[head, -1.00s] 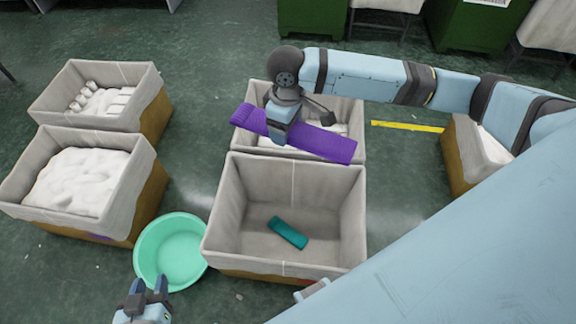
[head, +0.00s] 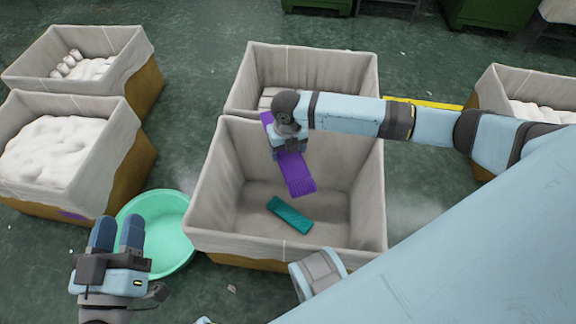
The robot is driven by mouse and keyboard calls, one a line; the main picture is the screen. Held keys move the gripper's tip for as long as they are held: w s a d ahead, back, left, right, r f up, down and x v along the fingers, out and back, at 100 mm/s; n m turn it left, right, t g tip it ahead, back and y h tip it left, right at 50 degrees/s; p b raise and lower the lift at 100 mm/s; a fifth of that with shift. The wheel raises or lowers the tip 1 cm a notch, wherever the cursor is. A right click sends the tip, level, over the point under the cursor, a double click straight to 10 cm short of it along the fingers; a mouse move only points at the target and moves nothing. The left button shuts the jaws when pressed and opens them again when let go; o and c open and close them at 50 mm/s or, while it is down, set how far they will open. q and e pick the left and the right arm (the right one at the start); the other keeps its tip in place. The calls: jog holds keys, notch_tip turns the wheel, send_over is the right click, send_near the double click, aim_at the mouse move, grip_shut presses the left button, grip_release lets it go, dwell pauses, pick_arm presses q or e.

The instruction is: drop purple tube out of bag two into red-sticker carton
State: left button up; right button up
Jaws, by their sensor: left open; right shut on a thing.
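The purple tube (head: 298,177) is long and ribbed. My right gripper (head: 286,152) is shut on it and holds it over the near middle carton (head: 367,190), its near end tilted down over the inside. A teal tube (head: 289,214) lies on that carton's floor. No red sticker is visible now; part of this carton's front is hidden behind my arm. My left gripper (head: 118,234) is empty and open at the lower left, above the edge of the green basin (head: 166,228). No bag label shows.
Behind stands another lined carton (head: 320,66), partly hidden by my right arm. Two cartons with white contents stand at left, the nearer (head: 100,165) bearing a purple patch (head: 71,215). Another carton (head: 540,85) is at right.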

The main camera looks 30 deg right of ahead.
aim_at(288, 157)
notch_tip(288, 157, down, 4)
jog(key=n+b, duration=0.1)
jog(key=n, duration=0.1)
jog(key=shift+d+n, duration=0.15)
jog(key=shift+n, duration=0.25)
jog(key=shift+f+b, duration=0.15)
jog(key=shift+b, duration=0.25)
pick_arm(q)
notch_tip(288, 157, down, 9)
jog(key=m+g+b, duration=0.1)
jog(key=g+b, duration=0.2)
jog(key=b, duration=0.3)
jog(key=shift+d+r, duration=0.2)
jog(key=shift+d, duration=0.2)
pick_arm(e)
notch_tip(288, 157, down, 6)
jog(key=shift+r, duration=0.25)
